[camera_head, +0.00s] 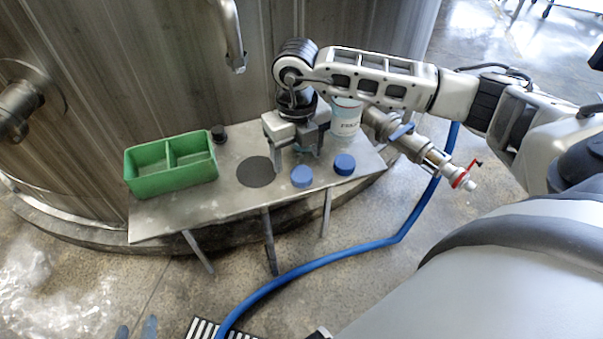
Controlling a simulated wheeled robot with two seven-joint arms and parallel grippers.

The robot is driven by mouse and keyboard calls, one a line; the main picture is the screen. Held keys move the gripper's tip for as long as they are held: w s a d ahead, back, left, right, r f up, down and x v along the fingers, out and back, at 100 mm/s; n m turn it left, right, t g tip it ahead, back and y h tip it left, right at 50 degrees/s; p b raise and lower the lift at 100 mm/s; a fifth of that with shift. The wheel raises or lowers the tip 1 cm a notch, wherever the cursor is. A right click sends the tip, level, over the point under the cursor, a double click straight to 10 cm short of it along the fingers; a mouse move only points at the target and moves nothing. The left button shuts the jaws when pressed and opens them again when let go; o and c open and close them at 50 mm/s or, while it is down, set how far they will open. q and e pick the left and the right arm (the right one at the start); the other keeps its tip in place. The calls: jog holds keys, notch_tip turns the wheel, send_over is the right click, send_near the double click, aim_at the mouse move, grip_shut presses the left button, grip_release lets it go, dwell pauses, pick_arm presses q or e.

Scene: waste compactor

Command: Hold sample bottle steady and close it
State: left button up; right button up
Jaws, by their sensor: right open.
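A whitish sample bottle (346,118) with a printed label stands at the back of the metal table, partly hidden behind my right arm; its top is hidden. Two blue caps lie on the table near its front edge, a left one (301,177) and a right one (344,165). My right gripper (297,168) points down over the table, open, just behind the left blue cap and left of the bottle. I see nothing held in it.
A green two-compartment box (171,179) stands at the table's left, with a small black object (218,134) beside it. A dark round pad (256,172) lies mid-table. A metal valve (425,152) juts out at right. A blue hose (355,252) crosses the floor. The tank wall rises behind.

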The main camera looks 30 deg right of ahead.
aim_at(301, 173)
jog(key=f, duration=0.4)
jog(key=shift+s+d+f, duration=0.15)
jog(key=shift+s+d, duration=0.05)
jog(key=shift+d, duration=0.15)
jog(key=shift+f, duration=0.45)
jog(key=c, duration=1)
